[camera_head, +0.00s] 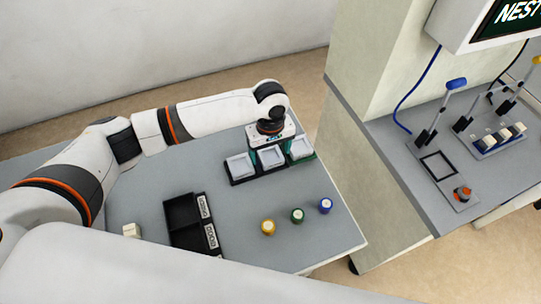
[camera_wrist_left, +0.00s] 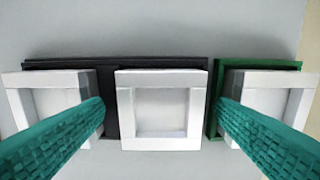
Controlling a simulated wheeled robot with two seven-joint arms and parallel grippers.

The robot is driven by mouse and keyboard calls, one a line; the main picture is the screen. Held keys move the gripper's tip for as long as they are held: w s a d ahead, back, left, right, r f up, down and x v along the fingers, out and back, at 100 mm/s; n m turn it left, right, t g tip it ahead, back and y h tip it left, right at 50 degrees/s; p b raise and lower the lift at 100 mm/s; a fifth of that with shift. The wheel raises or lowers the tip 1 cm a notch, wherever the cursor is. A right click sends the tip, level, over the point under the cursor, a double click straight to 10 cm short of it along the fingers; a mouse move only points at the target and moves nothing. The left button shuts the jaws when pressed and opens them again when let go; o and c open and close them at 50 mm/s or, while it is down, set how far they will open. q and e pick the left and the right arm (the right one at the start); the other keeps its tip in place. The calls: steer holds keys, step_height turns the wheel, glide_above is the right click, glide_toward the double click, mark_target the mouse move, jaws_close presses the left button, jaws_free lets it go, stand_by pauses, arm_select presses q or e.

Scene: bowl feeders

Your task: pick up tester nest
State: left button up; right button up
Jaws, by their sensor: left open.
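Three white square open-topped nests stand in a row at the back of the grey table: the left nest (camera_head: 239,167), the middle nest (camera_head: 270,157) and the right nest (camera_head: 301,147). The left and middle nests sit on a black base (camera_wrist_left: 160,63); the right nest (camera_wrist_left: 265,105) sits on a green base (camera_wrist_left: 262,65). Which one is the tester nest is not marked. My left gripper (camera_head: 268,153) is open over the middle nest, which lies between its teal fingers (camera_wrist_left: 161,106) in the left wrist view. The nest looks empty. My right gripper is not in view.
A black two-compartment tray (camera_head: 184,224) with labels lies at front left, near a small cream block (camera_head: 131,230). Yellow (camera_head: 268,227), green (camera_head: 297,215) and blue (camera_head: 325,205) capped pieces stand at front right. A pillar and a lever bench (camera_head: 400,135) stand to the right.

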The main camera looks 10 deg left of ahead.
arm_select(q)
steer(key=shift+f, duration=0.2)
steer(key=c, duration=1.1)
steer(key=shift+c, duration=0.2)
steer(key=shift+r, duration=0.15)
